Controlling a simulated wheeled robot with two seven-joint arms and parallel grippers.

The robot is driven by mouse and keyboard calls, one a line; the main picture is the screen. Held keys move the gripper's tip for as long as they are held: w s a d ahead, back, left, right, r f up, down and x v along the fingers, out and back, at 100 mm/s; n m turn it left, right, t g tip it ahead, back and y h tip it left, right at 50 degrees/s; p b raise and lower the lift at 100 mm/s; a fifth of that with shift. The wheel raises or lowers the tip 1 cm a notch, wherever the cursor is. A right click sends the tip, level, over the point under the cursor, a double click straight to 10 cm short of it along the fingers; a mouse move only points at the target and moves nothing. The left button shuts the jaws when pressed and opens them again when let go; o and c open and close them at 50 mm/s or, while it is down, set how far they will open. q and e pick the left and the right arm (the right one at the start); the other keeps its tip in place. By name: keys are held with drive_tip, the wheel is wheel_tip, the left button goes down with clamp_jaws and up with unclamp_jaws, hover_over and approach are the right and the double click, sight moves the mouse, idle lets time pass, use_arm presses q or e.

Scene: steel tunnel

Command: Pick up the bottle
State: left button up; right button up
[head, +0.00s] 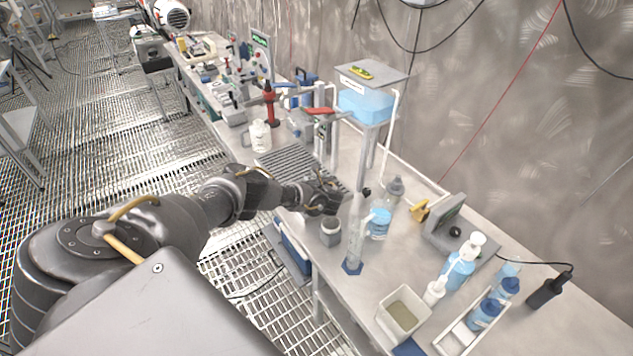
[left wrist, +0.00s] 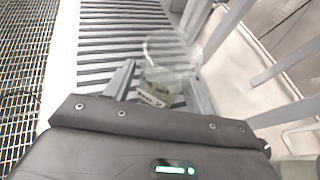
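My left arm reaches from the lower left in the head view, and its dark gripper (head: 325,197) is low over the bench beside the grey slatted drain board (head: 285,165). In the left wrist view, a clear bottle with a printed label (left wrist: 160,88) shows between the two grey fingers of my left gripper (left wrist: 158,75). The fingers stand apart, with a small gap visible at the bottle's left. The bottle's lower part is hidden by the gripper body. In the head view the hand hides this spot. My right gripper is not in view.
Close to the gripper stand a small grey cup (head: 331,233), a tall clear cylinder (head: 354,240) and a blue-filled bottle (head: 378,222). Behind is a stand with a blue tank (head: 366,103). A white labelled jar (head: 260,135) stands farther left. Wash bottles and trays crowd the right end.

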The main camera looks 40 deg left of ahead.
use_arm(q)
drive_tip(key=c, duration=0.9)
drive_tip(key=shift+r, duration=0.25)
drive_tip(key=r, duration=0.3)
drive_tip(key=shift+s+d+r, duration=0.15)
drive_tip(key=shift+s+r, duration=0.05)
drive_tip(key=s+d+r+b, duration=0.2)
drive_tip(key=s+d+r, duration=0.5)
drive_tip(key=s+r, duration=0.2)
drive_tip(key=shift+s, duration=1.2)
